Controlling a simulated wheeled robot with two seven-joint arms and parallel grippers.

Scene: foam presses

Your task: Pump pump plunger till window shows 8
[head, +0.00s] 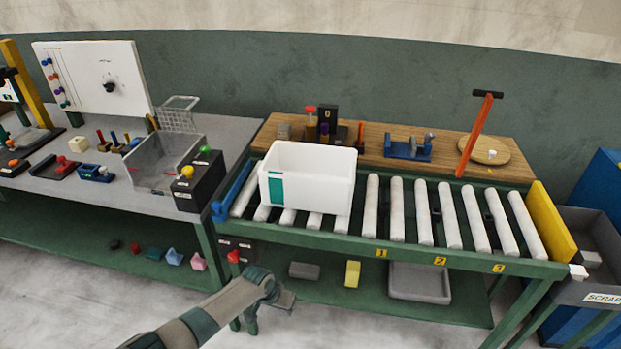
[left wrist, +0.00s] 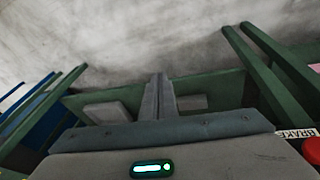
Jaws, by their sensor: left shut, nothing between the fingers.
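A small black box (head: 327,118) with a window reading 0 stands at the back left of the wooden board behind the rollers. A red-topped post (head: 310,112), which looks like the pump plunger, stands just left of it. A small purple piece is in front of the box. The white bin in front hides the lower parts. My left gripper (head: 284,300) is low in front of the roller table, far from the plunger. In the left wrist view its fingers (left wrist: 158,98) are together and empty. My right gripper is not in view.
A white bin (head: 310,181) stands on the left rollers. An orange T-handled post (head: 476,140) and a blue fixture (head: 408,148) stand on the board. A yellow plate (head: 551,224) ends the rollers. The middle and right rollers are clear. A workbench stands left.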

